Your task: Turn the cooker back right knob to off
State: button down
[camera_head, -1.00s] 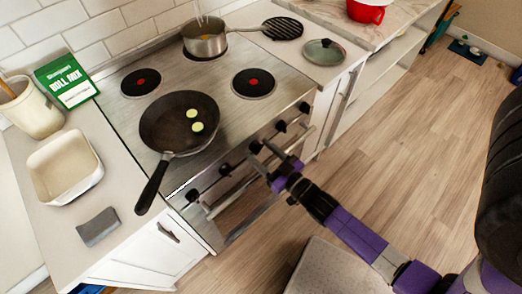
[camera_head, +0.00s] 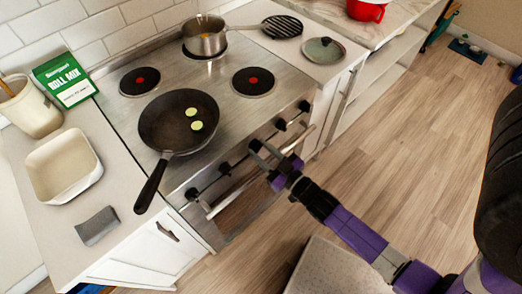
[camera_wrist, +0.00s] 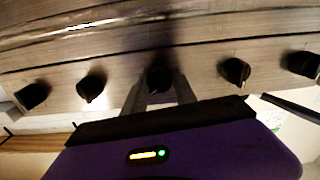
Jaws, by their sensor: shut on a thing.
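The steel cooker (camera_head: 222,103) has a row of several black knobs along its front. My gripper (camera_head: 262,148) reaches the middle of this row. In the wrist view, its two fingers (camera_wrist: 160,88) are shut on the middle knob (camera_wrist: 159,77), one finger on each side. The fingers hide part of that knob, and its mark cannot be read. Other knobs stand to its left (camera_wrist: 91,88) and right (camera_wrist: 235,71). A saucepan (camera_head: 204,43) stands on the back right burner. I cannot tell from labels which knob belongs to it.
A black frying pan (camera_head: 165,130) with two green slices stands at front left, its handle overhanging the front edge. The oven handle (camera_head: 235,193) runs below the knobs, close to my gripper. Floor (camera_head: 400,150) to the right is clear.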

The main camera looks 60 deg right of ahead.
jog(key=n+b, duration=0.4)
jog(key=n, duration=0.6)
jog(key=shift+n, duration=0.3)
dwell(0.4)
jog(key=c, duration=1)
grip_release()
jog(key=b+v, duration=0.1)
jog(key=v, duration=0.7)
jog(key=shift+b, duration=0.3)
